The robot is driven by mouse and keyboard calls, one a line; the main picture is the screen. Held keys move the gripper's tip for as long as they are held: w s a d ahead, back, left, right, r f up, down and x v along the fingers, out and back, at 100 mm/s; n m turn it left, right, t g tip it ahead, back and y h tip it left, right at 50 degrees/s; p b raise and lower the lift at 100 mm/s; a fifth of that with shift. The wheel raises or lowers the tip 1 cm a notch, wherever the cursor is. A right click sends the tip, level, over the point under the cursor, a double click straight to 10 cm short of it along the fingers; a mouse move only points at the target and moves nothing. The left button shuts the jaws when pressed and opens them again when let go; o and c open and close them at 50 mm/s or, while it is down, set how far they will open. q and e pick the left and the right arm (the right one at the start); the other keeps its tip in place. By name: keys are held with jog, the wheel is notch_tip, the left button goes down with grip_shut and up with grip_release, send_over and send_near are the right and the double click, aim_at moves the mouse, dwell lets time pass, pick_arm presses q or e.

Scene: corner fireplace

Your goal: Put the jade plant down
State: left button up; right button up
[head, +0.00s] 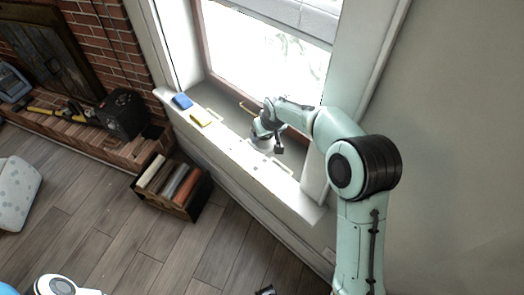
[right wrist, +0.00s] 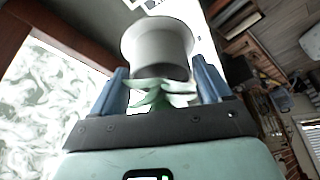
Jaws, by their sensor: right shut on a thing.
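The jade plant shows in the right wrist view as a white pot (right wrist: 158,45) with green leaves (right wrist: 155,95). My right gripper (right wrist: 165,88) is shut on the plant, with its blue fingers on either side of the leaves at the pot's rim. In the head view my right gripper (head: 266,128) is over the window sill (head: 232,143), with the small white pot (head: 263,144) below it. I cannot tell whether the pot's base touches the sill. The leaves are mostly hidden in the head view.
The window frame (head: 203,42) rises behind. A dark crate (head: 188,212) of books stands on the floor below, near the brick hearth (head: 100,145).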

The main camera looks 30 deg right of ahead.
notch_tip(320, 180, down, 10)
jog(key=shift+f, duration=0.2)
jog(key=shift+b, duration=0.3)
jog(key=shift+f, duration=0.2)
jog(key=o, duration=1.1)
jog(key=shift+o, duration=0.2)
jog(key=shift+r, duration=0.3)
jog(key=v, duration=1.1)
jog(key=shift+s+r, duration=0.15)
jog(key=shift+r, duration=0.25)
